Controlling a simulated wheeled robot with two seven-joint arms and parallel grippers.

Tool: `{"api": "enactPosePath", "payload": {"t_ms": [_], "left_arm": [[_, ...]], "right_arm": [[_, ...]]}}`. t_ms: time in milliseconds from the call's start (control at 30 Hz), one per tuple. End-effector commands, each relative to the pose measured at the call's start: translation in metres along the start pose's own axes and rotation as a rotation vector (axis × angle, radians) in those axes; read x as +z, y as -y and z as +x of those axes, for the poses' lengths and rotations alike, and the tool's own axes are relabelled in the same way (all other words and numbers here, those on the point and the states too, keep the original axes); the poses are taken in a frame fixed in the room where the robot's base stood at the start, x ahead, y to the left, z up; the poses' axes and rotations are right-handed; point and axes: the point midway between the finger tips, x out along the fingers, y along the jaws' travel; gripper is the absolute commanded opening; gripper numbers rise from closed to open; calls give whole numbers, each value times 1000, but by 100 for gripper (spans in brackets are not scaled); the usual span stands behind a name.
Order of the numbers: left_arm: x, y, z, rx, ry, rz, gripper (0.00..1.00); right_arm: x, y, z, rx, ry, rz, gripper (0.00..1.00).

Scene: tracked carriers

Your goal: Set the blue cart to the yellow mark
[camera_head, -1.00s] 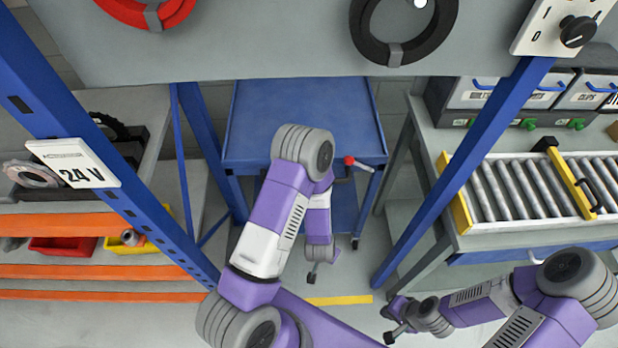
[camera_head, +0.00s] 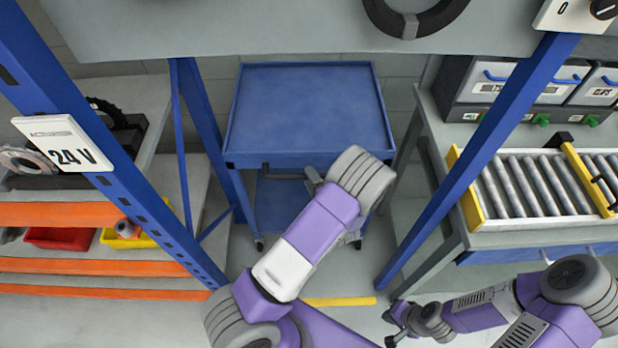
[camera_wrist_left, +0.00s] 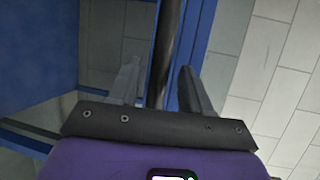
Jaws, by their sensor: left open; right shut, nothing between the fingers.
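The blue cart (camera_head: 308,105) stands between the blue posts, with a dark handle bar (camera_head: 283,176) along its near side. The yellow mark (camera_head: 340,301) is a strip on the floor nearer to me, apart from the cart's front wheels; my left arm hides its left part. My left gripper (camera_head: 314,180) is at the handle, mostly hidden by its wrist. In the left wrist view its open fingers (camera_wrist_left: 157,82) stand on either side of a dark bar (camera_wrist_left: 164,50), apart from it. My right gripper (camera_head: 392,328) is shut and empty, low at the right.
Blue posts (camera_head: 482,150) flank the cart. A roller conveyor (camera_head: 530,190) stands on the right bench. Orange-edged shelves (camera_head: 90,214) with red (camera_head: 60,237) and yellow bins are at left. A grey panel (camera_head: 220,30) hangs above. Floor around the yellow mark is partly clear.

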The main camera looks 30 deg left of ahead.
Motion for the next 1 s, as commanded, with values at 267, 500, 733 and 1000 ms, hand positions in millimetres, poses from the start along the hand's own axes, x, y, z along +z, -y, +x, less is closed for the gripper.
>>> {"api": "enactPosePath", "payload": {"t_ms": [267,500,733,1000], "left_arm": [[0,0,19,1,-1,-1,48],[0,0,18,2,-2,-1,42],[0,0,18,2,-2,-1,7],[0,0,18,1,-2,-1,0]], "right_arm": [[0,-2,5,0,0,0,0],[0,-2,4,0,0,0,0],[0,-2,4,0,0,0,0],[0,-2,4,0,0,0,0]]}}
